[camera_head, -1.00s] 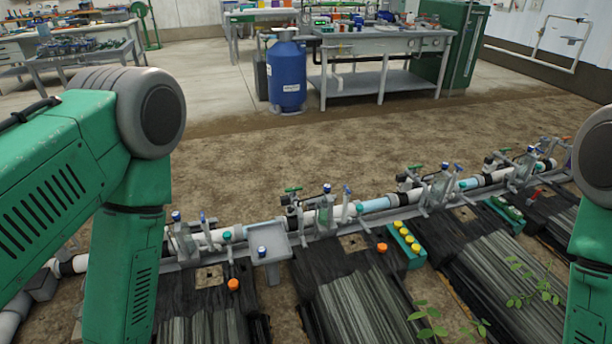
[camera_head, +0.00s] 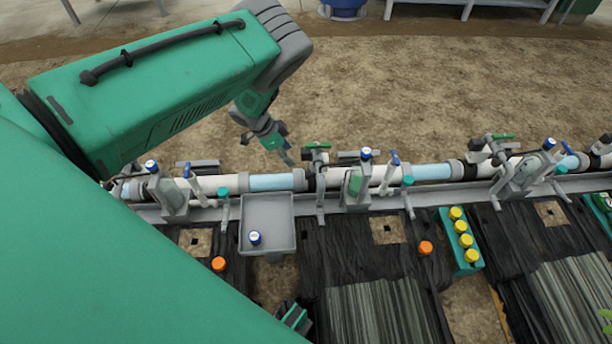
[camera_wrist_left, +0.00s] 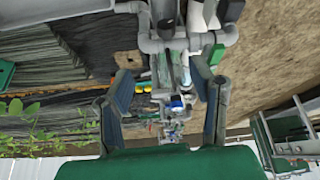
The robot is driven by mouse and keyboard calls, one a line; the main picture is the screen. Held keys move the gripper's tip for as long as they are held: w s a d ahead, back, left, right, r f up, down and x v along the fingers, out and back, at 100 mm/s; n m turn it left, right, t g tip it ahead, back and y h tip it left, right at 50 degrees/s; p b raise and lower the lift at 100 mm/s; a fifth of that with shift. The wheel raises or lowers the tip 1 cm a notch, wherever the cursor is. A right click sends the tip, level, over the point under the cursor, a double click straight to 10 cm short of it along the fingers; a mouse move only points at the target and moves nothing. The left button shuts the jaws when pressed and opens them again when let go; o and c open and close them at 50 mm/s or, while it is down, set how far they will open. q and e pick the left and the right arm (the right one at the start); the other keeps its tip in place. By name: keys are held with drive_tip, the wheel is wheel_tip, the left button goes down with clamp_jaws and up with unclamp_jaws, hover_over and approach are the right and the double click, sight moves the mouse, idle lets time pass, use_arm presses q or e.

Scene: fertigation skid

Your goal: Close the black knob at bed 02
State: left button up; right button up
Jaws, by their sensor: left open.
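I cannot pick out the black knob for certain, and no bed label is readable. Dark valve parts show on the pipe, one beside the green-handled valve (camera_head: 502,136) at right (camera_head: 475,146). Another green-handled valve (camera_head: 316,145) sits on the pipe near the middle. My left gripper (camera_head: 286,156) reaches down just behind the pipe, left of that valve and apart from it. In the left wrist view its two fingers (camera_wrist_left: 168,88) are spread with nothing held, and a blue-topped part (camera_wrist_left: 177,103) shows beyond them.
The white and clear-blue pipe (camera_head: 275,182) runs across above dark beds. A grey tray (camera_head: 284,215) holds a blue-capped item (camera_head: 255,238). Orange caps (camera_head: 218,264) and a teal rack of yellow caps (camera_head: 443,224) lie in front. Bare soil (camera_head: 420,85) behind the pipe is open.

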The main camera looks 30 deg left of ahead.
sight(306, 174)
use_arm(q)
drive_tip(key=shift+m+g, duration=0.5)
drive_tip(key=shift+m, duration=0.2)
drive_tip(key=b+x, duration=0.2)
drive_tip(key=x, duration=0.3)
drive_tip(key=w+a+b+x, duration=0.1)
drive_tip(key=b+x, duration=0.2)
drive_tip(key=x, duration=0.2)
drive_tip(key=b+x, duration=0.2)
drive_tip(key=x, duration=0.2)
drive_tip(key=shift+w+f, duration=0.4)
use_arm(e)
wheel_tip(306, 174, down, 8)
use_arm(q)
drive_tip(key=shift+a, duration=0.1)
clamp_jaws()
use_arm(e)
drive_tip(key=shift+d, duration=0.1)
